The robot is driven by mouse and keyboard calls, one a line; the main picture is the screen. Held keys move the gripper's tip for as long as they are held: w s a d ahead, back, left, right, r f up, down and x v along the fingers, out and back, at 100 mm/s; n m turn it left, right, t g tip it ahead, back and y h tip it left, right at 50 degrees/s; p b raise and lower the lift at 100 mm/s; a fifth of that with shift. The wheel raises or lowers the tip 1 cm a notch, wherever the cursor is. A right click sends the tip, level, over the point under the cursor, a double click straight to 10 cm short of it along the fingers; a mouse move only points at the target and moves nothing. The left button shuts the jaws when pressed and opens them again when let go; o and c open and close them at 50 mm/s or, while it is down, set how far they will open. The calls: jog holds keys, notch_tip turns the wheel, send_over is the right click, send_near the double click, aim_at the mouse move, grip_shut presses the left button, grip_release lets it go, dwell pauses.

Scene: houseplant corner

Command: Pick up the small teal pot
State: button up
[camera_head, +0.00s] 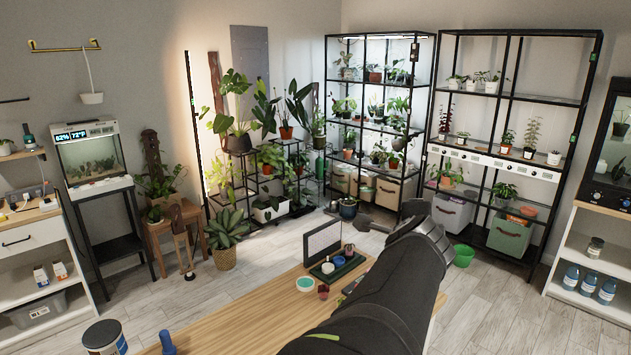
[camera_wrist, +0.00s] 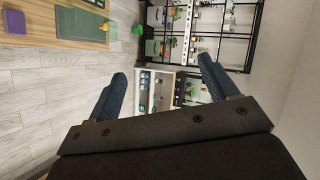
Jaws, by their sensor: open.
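A small round teal item (camera_head: 305,284) with a pale top stands on the wooden table in the head view, left of the dark green tray; it may be the small teal pot, but it is too small to be sure. My gripper (camera_head: 388,215) is at the far end of my black arm, raised beyond and to the right of the tray. In the wrist view my gripper (camera_wrist: 162,68) shows two fingers spread apart with nothing between them, only distant shelves behind. I cannot make out a teal pot in the wrist view.
The wooden table (camera_head: 240,325) also holds a small maroon pot (camera_head: 323,292), the dark green tray (camera_head: 347,267) with small pots, and an upright mesh panel (camera_head: 321,241). A blue-and-white tub (camera_head: 104,338) stands at the front left. The table's left part is mostly clear.

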jog(key=s+a+f+n+g+y, duration=0.1)
jog(key=a+f+n+g+y, duration=0.1)
jog(key=a+f+n, duration=0.45)
jog(key=a+f+n+g+y, duration=0.2)
jog(key=a+n+y, duration=0.1)
jog(key=a, duration=0.7)
jog(key=s+a+f+n+g+y, duration=0.1)
jog(key=a+f+n+g+y, duration=0.1)
jog(key=a+f+n, duration=0.5)
jog(key=s+a+f+n+g+h, duration=0.2)
jog(key=s+a+f+n+g, duration=0.2)
jog(key=s+a+n, duration=0.45)
jog(key=s+a+f+n+g+h, duration=0.2)
jog(key=s+a+f+n+g, duration=0.3)
jog(key=s, duration=0.6)
jog(key=shift+n+t, duration=0.5)
jog(key=shift+t, duration=0.1)
jog(key=f, duration=1.1)
jog(key=shift+s, duration=0.25)
jog(key=shift+s+d+f, duration=0.1)
jog(key=shift+s+f, duration=0.05)
jog(key=shift+f, duration=1.2)
jog(key=shift+s+f, duration=0.15)
jog(key=shift+f, duration=1.2)
jog(key=shift+c, duration=0.5)
jog(key=c, duration=1)
